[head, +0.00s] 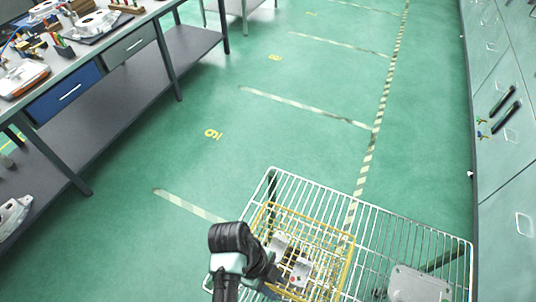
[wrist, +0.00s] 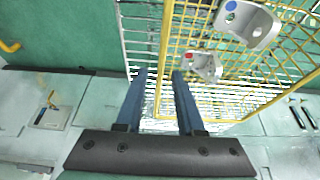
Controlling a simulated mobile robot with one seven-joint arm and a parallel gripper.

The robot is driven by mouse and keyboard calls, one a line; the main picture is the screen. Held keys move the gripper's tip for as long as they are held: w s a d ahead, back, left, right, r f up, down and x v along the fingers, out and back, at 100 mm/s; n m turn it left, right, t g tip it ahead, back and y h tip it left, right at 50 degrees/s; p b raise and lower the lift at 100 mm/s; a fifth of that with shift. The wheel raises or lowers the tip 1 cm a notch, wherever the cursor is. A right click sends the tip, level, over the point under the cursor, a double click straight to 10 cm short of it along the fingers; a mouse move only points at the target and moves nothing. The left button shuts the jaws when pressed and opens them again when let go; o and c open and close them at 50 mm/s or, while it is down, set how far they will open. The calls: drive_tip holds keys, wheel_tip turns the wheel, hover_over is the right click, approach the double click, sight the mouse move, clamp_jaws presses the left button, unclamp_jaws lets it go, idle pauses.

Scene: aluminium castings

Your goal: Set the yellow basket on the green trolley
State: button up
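The yellow basket (head: 349,268) is an open wire basket with pale castings inside, low in the head view. In the wrist view the basket (wrist: 232,121) fills the upper right, with two castings showing through its wires. My gripper (head: 272,286) is at the basket's left side in the head view, its fingertips partly hidden. In the wrist view my gripper (wrist: 158,78) has its two blue fingers apart, with a yellow edge wire of the basket between them. Contact is not clear. No green trolley can be made out.
The basket sits within a pale wire-mesh carrier (head: 420,226), beside a grey casting (head: 418,285). A workbench (head: 100,62) with drawers and tools stands at upper left. Pale cabinets (head: 505,165) line the right. The green floor (head: 290,140) between them is clear.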

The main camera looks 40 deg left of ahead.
drive_tip(key=shift+v, duration=2.35)
drive_tip(key=w+a+r+n+t+y, duration=0.3)
drive_tip(key=w+r+n+t+y, duration=0.35)
drive_tip(key=w+r, duration=1.25)
drive_tip(key=w+d+r+n+t, duration=0.1)
drive_tip(key=w+d+r+t, duration=0.15)
drive_tip(key=r, duration=0.45)
drive_tip(key=w+d+r+t, duration=0.1)
drive_tip(key=w+r+t, duration=0.25)
drive_tip(key=r, duration=0.45)
drive_tip(key=s+d+r+n+t, duration=0.1)
drive_tip(key=d+r+n+t, duration=0.35)
drive_tip(key=r, duration=1.15)
drive_tip(key=s+d+r+n+t+h, duration=0.1)
drive_tip(key=s+d+r+t, duration=0.3)
drive_tip(key=r, duration=0.5)
drive_tip(key=s+d+r+n+t+h, duration=0.1)
drive_tip(key=s+d+r+t, duration=0.3)
drive_tip(key=s+r, duration=0.4)
drive_tip(key=shift+d+r+n+t, duration=0.4)
drive_tip(key=shift+r+t, duration=0.1)
drive_tip(key=shift+t, duration=0.1)
